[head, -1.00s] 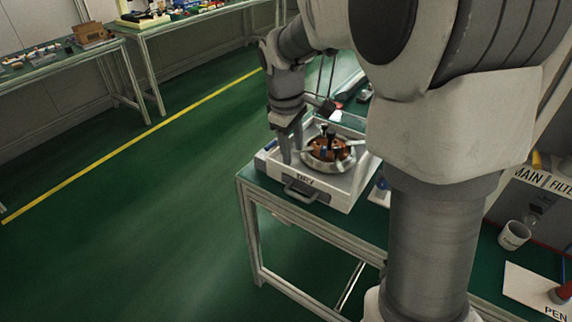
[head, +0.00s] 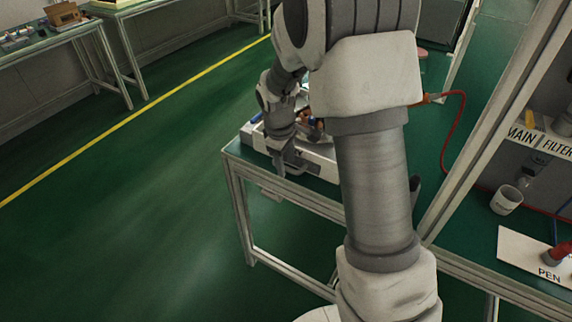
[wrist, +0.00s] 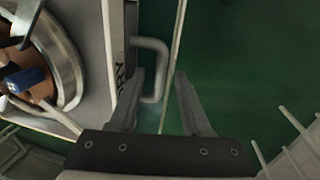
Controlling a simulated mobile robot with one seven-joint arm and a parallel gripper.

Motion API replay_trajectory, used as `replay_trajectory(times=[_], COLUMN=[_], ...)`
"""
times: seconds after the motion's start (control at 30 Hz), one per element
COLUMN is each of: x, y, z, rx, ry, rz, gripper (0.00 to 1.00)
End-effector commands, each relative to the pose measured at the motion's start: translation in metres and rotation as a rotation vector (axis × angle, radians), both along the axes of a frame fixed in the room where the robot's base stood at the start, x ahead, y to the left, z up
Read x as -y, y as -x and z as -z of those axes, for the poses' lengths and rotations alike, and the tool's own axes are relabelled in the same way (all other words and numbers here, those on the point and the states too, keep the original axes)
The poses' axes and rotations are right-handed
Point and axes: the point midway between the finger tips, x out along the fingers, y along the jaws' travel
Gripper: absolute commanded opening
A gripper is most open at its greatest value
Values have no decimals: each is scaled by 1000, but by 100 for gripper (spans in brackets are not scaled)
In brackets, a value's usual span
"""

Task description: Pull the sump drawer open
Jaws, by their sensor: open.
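The sump drawer's white front (wrist: 120,45) shows in the wrist view, with part of its dark lettering and a grey U-shaped handle (wrist: 162,60). My gripper (wrist: 159,73) is open and empty. Its left finger lies over the gap between handle bar and drawer front, and its right finger is on the outer side of the bar. I cannot tell whether either finger touches it. In the head view my gripper (head: 280,170) is at the front of the white machine (head: 319,166) and hides the handle. The drawer looks shut.
The round lapping bowl (wrist: 70,70) sits on top of the machine. The machine stands on a green-topped bench (head: 236,152). Open green floor (head: 150,220) lies in front and to the left. A mug (head: 506,200) and a PEN board (head: 530,255) are at right.

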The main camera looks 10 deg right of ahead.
Motion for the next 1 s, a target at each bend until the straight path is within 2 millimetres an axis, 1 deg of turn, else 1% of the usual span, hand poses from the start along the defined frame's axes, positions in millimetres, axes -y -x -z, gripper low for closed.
replay_trajectory(times=[0.1,0.3,0.37,0.4,0.57,0.6,1.0], x=[1,1,1,0,0,0,0], y=[0,0,0,0,0,0,0], z=[3,3,3,3,3,3,3], rx=[0,0,0,0,0,0,0], ry=[0,0,0,0,0,0,0], rz=[0,0,0,0,0,0,0], gripper=[48,48,39,32,3,0,0])
